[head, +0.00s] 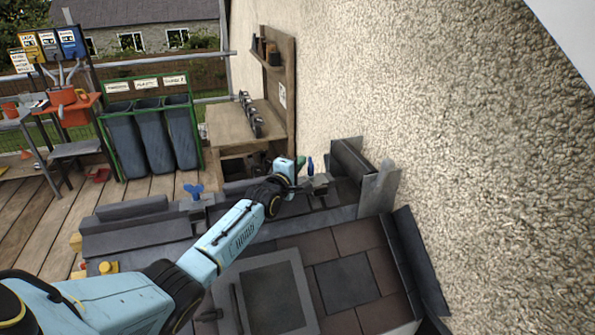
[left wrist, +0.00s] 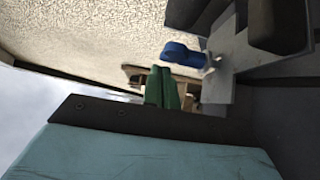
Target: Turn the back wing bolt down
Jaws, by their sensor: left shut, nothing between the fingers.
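A blue wing bolt (head: 311,165) stands upright on a grey metal bracket (head: 319,184) at the far end of the roof. A second blue wing bolt (head: 194,190) stands further left, on the dark ledge. My left gripper (head: 301,162) is just left of the far wing bolt, its green fingers closed together with nothing between them. In the left wrist view the green fingers (left wrist: 162,88) are side by side, and the blue wing bolt (left wrist: 182,54) shows just beyond them, apart in the picture. Whether they touch is unclear. My right gripper is out of view.
Brown and dark tiles (head: 347,283) cover the near roof, with a skylight (head: 272,297) in it. A rough wall (head: 430,120) closes off the right. Grey bins (head: 147,137) and a wooden bench (head: 231,123) stand behind.

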